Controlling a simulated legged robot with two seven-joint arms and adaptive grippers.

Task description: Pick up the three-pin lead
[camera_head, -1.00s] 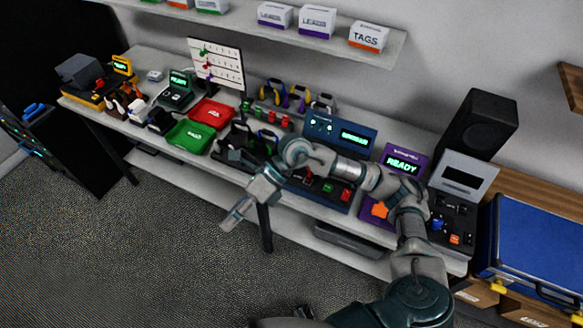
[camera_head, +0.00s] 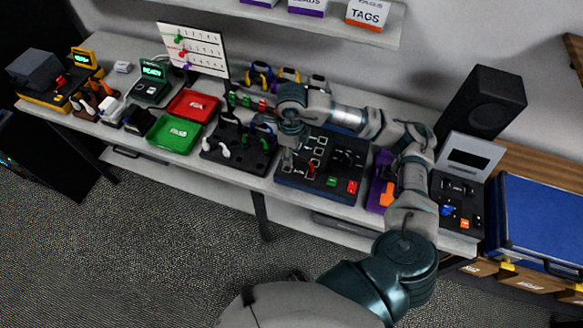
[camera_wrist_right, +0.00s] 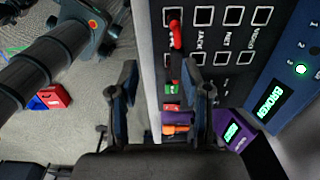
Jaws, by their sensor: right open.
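I cannot tell for sure which lead is the three-pin one. A black rack (camera_head: 238,152) in the middle of the bench holds several leads, with white, green and blue parts showing. My right gripper (camera_head: 287,165) hangs over the left side of a dark tester panel (camera_head: 325,190), just right of the rack. In the right wrist view my right gripper (camera_wrist_right: 159,68) is open, with nothing seen between its fingers. A red item (camera_wrist_right: 176,48) stands on the panel beside the right-hand finger; it also shows in the head view (camera_head: 311,168). My left gripper is not in view.
A green tray (camera_head: 173,134) and a red tray (camera_head: 194,105) lie left of the rack. A white chart board (camera_head: 193,50) stands behind them. A purple unit (camera_head: 378,185) and a black console (camera_head: 460,210) sit right of the panel. A blue case (camera_head: 545,220) is at far right.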

